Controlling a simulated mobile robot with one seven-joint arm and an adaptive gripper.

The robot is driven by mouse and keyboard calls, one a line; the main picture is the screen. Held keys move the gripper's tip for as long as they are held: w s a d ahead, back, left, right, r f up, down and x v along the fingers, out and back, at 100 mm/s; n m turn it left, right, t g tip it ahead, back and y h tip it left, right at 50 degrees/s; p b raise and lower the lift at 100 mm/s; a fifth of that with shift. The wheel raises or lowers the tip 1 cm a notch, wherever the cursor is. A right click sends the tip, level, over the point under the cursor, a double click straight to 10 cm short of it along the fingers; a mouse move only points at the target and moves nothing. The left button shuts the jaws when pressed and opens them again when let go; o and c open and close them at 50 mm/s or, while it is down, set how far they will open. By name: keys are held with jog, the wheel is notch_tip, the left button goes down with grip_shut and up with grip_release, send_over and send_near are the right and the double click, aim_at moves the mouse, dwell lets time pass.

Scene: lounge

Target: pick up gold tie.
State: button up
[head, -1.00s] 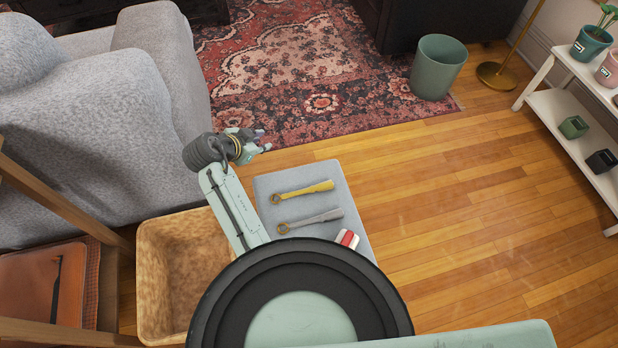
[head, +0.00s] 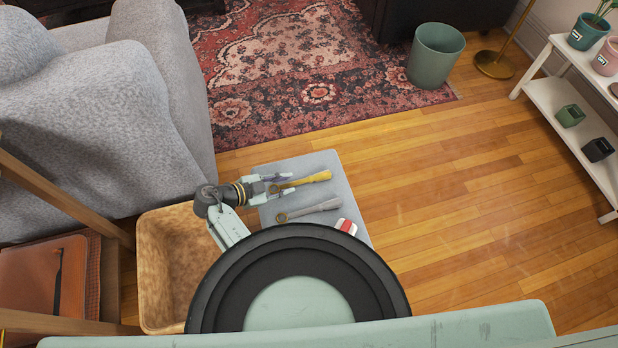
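The gold tie (head: 308,180) lies rolled long and thin on a grey flat-topped surface (head: 346,190), its looped end to the left. My gripper (head: 284,182) is at that looped end, pointing right, with its fingers apart on either side of it. I see no firm contact, and the height of the fingers above the surface is hard to tell. A grey tie (head: 315,209) of similar shape lies just below the gold one in the picture.
A red and white item (head: 346,226) lies at the surface's right corner. A tan basket (head: 172,262) stands to the left, beside the grey sofa (head: 110,110). A green bin (head: 435,56) and white shelf (head: 556,95) stand farther right. Wooden floor between is clear.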

aim_at(298, 183)
jog(key=shift+p+x, duration=0.45)
jog(key=shift+x, duration=1.9)
jog(key=shift+s, duration=0.1)
jog(key=shift+d+f, duration=0.1)
jog(key=shift+f, duration=0.05)
grip_shut()
